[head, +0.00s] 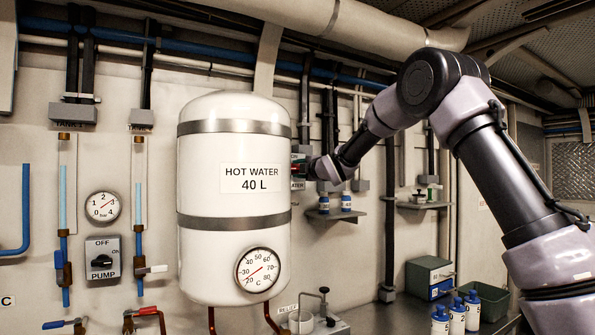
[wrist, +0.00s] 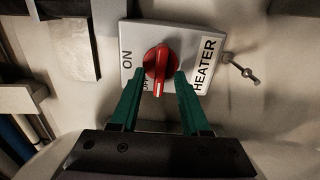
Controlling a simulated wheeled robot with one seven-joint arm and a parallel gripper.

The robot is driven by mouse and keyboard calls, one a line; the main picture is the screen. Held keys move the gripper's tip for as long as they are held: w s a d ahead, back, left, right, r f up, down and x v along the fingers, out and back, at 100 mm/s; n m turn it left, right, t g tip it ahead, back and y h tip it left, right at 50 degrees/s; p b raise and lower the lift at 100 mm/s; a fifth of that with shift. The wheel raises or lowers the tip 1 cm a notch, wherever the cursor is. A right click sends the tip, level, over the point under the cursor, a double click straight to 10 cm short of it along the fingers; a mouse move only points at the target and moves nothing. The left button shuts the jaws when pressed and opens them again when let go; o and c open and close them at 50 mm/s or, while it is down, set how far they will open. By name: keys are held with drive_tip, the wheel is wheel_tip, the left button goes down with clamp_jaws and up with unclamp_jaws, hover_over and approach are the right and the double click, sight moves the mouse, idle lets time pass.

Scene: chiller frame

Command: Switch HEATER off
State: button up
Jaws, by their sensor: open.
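The HEATER switch is a light plate (wrist: 212,50) with a red rotary knob (wrist: 158,68). Contact is unclear.
The white hot water tank (head: 235,230) stands just left of the switch. A small shelf (head: 336,215) with blue-and-white bottles is below my wrist. A bolt-like fitting (wrist: 240,70) sticks out beside the plate. A PUMP switch (head: 103,262) is at far left.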

drive_tip(key=v, duration=1)
drive_tip(key=shift+s+d, duration=0.1)
drive_tip(key=shift+d, duration=0.05)
drive_tip(key=s+d+f+m+g+h, duration=0.1)
drive_tip(key=s+d+m+h, duration=0.3)
drive_tip(key=s+d+m, duration=0.6)
drive_tip(key=s+d+f+m+g+h, duration=0.15)
drive_tip(key=s+d+m+h, duration=0.4)
drive_tip(key=d, duration=0.75)
drive_tip(key=s+d+f+m+g, duration=0.1)
drive_tip(key=s+f+m, duration=0.2)
drive_tip(key=s, duration=0.5)
drive_tip(key=s+d+f+m+g+y, duration=0.1)
drive_tip(key=s+d+f+m+g, duration=0.1)
drive_tip(key=s+m, duration=0.4)
drive_tip(key=s+d+f+m+g, duration=0.1)
drive_tip(key=s+f+m, duration=0.3)
drive_tip(key=s, duration=0.5)
drive_tip(key=shift+s+d+m+g, duration=0.3)
drive_tip(key=shift+s+m+g, duration=0.1)
drive_tip(key=shift+g, duration=0.35)
